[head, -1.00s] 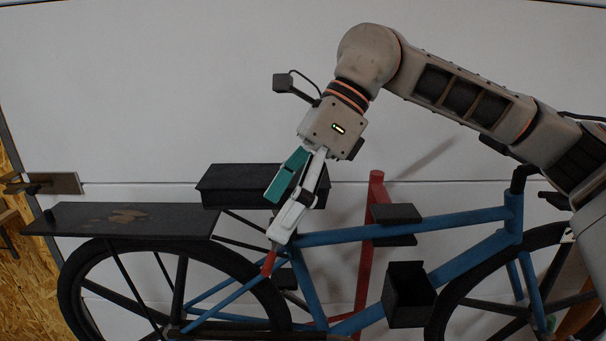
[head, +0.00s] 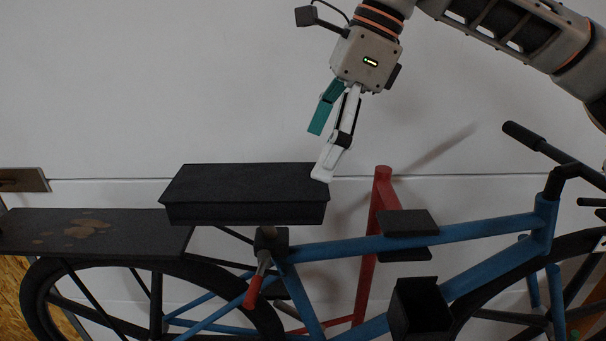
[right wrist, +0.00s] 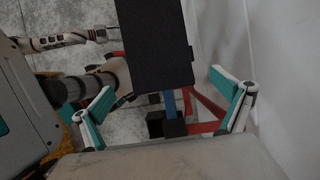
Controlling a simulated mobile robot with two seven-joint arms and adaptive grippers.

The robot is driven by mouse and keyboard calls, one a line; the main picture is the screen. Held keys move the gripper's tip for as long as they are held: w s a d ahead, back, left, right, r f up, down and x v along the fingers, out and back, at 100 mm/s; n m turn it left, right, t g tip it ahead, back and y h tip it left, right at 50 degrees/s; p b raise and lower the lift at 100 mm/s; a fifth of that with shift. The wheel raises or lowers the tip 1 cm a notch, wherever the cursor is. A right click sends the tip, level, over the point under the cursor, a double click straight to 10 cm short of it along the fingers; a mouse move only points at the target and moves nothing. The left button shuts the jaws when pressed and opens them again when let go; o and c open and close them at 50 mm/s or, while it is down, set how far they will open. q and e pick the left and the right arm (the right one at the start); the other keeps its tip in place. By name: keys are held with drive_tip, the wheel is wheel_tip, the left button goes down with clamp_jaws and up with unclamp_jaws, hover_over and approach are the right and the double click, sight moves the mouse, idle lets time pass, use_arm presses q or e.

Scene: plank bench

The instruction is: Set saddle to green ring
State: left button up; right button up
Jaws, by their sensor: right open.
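The saddle, a black block (head: 245,195), sits above the blue bike frame (head: 420,233), over the dark collar of the seat tube. A red-handled lever (head: 256,287) hangs down from that collar. My right gripper (head: 320,153) is open and empty above the saddle's right end, one teal and one white finger showing. In the right wrist view its fingers stand wide apart and the dark saddle (right wrist: 155,45) shows beyond them. I see no green ring; the post under the saddle is mostly hidden. My left gripper does not show in the head view.
A black rear rack (head: 90,232) lies left of the saddle. A dark pad (head: 407,222) sits on the top tube, with an open black box (head: 415,308) below. A red post (head: 383,200) stands behind the frame. A pale wall is behind; space above the saddle is clear.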

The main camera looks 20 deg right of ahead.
sight(303, 179)
drive_tip(key=x, duration=0.4)
drive_tip(key=shift+a+f, duration=0.1)
drive_tip(key=shift+f, duration=0.1)
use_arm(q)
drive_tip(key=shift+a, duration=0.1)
use_arm(e)
drive_tip(key=shift+x, duration=0.85)
